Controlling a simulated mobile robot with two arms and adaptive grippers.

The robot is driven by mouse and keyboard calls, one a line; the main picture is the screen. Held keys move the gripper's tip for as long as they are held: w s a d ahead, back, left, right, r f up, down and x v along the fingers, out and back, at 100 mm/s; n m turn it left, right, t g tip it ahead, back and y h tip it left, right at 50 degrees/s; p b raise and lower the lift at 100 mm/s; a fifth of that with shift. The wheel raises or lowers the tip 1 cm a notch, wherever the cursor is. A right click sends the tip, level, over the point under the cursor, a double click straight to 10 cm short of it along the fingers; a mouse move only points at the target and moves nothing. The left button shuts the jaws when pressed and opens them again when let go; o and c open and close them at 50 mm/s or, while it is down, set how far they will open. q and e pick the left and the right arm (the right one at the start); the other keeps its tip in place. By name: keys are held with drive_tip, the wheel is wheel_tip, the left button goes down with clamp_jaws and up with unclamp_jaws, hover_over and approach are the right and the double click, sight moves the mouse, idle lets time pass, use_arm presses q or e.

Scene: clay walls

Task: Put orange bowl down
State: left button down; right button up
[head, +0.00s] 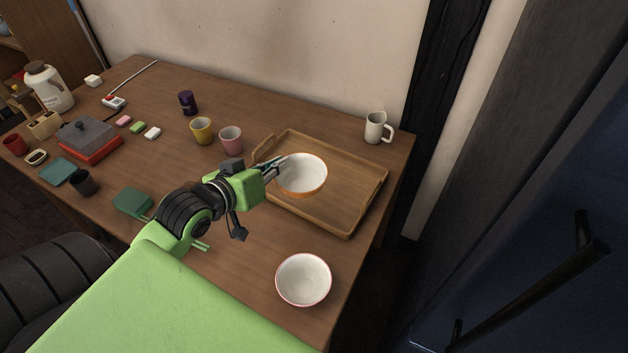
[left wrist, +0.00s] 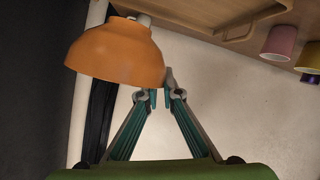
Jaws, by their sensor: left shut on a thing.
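The orange bowl (head: 302,187), white inside with an orange rim, is over the wooden tray (head: 355,205) in the head view. My left gripper (head: 279,164) is shut on the left side of its rim. In the left wrist view the bowl's plain orange outside (left wrist: 115,55) shows beside the fingertips (left wrist: 160,98), with a tray edge (left wrist: 225,25) beyond. I cannot tell whether the bowl's base touches the tray. My right gripper is not in view.
A white bowl with a pinkish rim (head: 303,280) stands near the table's front edge. A pink cup (head: 231,141) and yellow cup (head: 202,131) stand left of the tray, and a white mug (head: 376,128) behind it. The tray's right part is clear.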

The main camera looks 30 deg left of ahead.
sight(304, 155)
use_arm(q)
drive_tip(key=shift+w+a, duration=0.1)
drive_tip(key=shift+a, duration=0.1)
drive_tip(key=shift+w+f, duration=0.1)
drive_tip(key=shift+w, duration=0.25)
drive_tip(key=x, duration=0.3)
drive_tip(key=d+x, duration=0.1)
drive_tip(key=x, duration=0.4)
drive_tip(key=shift+w+d+f, duration=0.2)
drive_tip(key=shift+d, duration=0.1)
drive_tip(key=w+f, duration=0.1)
drive_tip(key=f, duration=0.1)
drive_tip(key=w+f, duration=0.1)
drive_tip(key=w, duration=0.1)
drive_tip(key=w+d+f, duration=0.1)
drive_tip(key=f, duration=0.1)
drive_tip(key=shift+w+f, duration=0.25)
drive_tip(key=shift+f, duration=0.05)
drive_tip(key=shift+w+f, duration=0.15)
drive_tip(key=shift+f, duration=0.75)
drive_tip(key=shift+w+f, duration=0.1)
drive_tip(key=shift+f, duration=0.8)
drive_tip(key=shift+f, duration=0.15)
drive_tip(key=c, duration=2.2)
unclamp_jaws()
drive_tip(key=shift+c, duration=0.2)
